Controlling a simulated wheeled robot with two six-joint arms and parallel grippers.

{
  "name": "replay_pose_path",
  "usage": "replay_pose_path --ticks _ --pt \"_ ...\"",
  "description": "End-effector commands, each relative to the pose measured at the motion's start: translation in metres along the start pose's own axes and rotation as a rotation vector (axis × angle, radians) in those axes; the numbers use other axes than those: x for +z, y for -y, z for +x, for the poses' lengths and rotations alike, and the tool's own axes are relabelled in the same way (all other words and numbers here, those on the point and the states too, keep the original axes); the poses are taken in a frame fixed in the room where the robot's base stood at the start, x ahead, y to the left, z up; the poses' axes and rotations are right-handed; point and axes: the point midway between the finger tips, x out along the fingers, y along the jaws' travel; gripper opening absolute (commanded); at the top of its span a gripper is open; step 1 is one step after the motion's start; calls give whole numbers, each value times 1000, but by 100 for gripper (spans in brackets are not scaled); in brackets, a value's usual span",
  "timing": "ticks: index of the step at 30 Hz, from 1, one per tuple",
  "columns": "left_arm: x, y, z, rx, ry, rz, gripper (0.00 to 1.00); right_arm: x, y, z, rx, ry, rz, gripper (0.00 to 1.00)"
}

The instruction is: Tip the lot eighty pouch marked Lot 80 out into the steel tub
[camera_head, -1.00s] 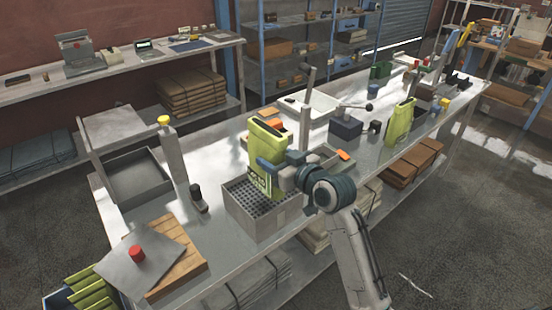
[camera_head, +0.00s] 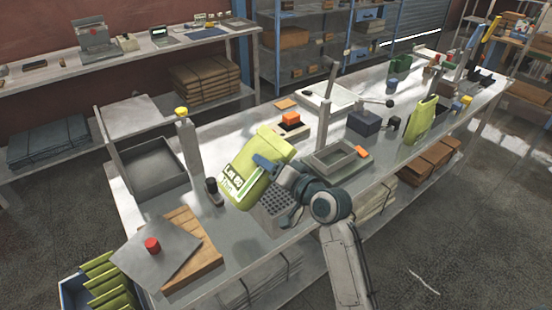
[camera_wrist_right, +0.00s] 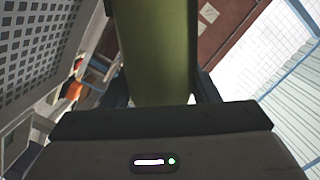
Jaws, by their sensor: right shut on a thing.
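The green pouch marked Lot 80 (camera_head: 240,185) is tilted in the air, its labelled end toward the lower left. My right gripper (camera_head: 270,168) is shut on it; in the right wrist view the pouch (camera_wrist_right: 155,50) fills the space between the fingers. A wider grey open-topped container (camera_head: 150,172) stands at the bench's left end. No powder is seen falling. My left gripper is not in view.
A metal plate with a red knob (camera_head: 152,245) lies over a wooden board (camera_head: 200,235). A yellow-capped post (camera_head: 187,140) and a small dark-topped item (camera_head: 213,190) stand left of the pouch. A second green pouch (camera_head: 421,120) stands to the right. A blue crate (camera_head: 75,285) holds several green pouches.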

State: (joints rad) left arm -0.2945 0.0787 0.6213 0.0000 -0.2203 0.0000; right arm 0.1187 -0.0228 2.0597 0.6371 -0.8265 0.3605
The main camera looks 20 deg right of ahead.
Motion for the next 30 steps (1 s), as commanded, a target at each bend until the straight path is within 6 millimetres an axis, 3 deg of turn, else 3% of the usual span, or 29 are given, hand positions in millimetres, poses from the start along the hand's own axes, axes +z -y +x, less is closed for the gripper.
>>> replay_pose_path --ticks 19,21,30 --pt "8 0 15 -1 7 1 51 52 -36 8 -87 -2 599 23" --pt "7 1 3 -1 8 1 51 47 -31 7 -98 -2 675 23" --pt "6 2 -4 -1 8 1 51 48 -33 7 -124 -2 845 23"
